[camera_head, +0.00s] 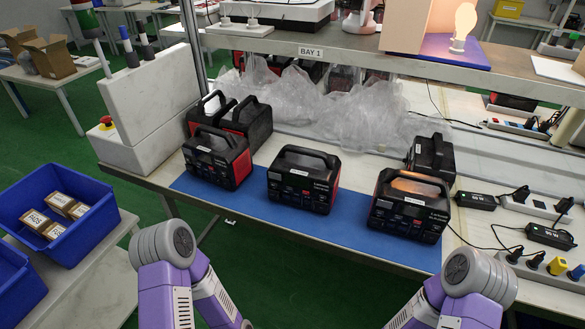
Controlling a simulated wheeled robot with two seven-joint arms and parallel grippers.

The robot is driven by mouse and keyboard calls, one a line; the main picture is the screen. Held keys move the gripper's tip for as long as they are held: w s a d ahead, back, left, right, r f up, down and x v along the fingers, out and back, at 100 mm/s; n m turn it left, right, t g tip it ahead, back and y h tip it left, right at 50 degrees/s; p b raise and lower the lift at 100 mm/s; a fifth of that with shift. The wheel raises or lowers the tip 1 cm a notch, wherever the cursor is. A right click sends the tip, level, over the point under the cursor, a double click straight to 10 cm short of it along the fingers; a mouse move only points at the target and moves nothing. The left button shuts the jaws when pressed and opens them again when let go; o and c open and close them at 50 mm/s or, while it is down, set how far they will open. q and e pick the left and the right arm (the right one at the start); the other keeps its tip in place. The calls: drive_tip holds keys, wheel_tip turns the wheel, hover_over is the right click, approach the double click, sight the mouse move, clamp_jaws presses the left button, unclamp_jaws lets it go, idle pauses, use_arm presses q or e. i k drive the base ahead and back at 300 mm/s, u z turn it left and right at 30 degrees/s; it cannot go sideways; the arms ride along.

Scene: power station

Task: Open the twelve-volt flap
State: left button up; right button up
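Three black-and-red power stations with carrying handles stand on the blue mat (262,214): a left one (217,158), a middle one (303,180) and a right one (409,206). Their front panels face me. The twelve-volt flap is too small to make out on any of them. Neither gripper is in view. Only purple and grey links of my arms show at the bottom, left and right, in front of the bench and apart from the power stations.
More power stations (432,157) stand behind the front ones, near clear plastic wrap (363,115). A shelf (350,55) overhangs the bench. Chargers and power strips (536,262) lie at right. A blue crate (92,238) with small boxes stands at left. The mat's front strip is clear.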

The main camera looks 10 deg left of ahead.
sight(378, 223)
drive_tip(key=u, duration=0.7)
drive_tip(key=k, duration=1.05)
drive_tip(key=u, duration=1.35)
drive_tip(key=i, duration=1.45)
drive_tip(key=z, duration=1.45)
drive_tip(key=i, duration=0.55)
drive_tip(key=z, duration=0.5)
drive_tip(key=k, duration=0.35)
drive_tip(key=z, duration=0.35)
drive_tip(key=i, duration=0.3)
drive_tip(key=z, duration=1.25)
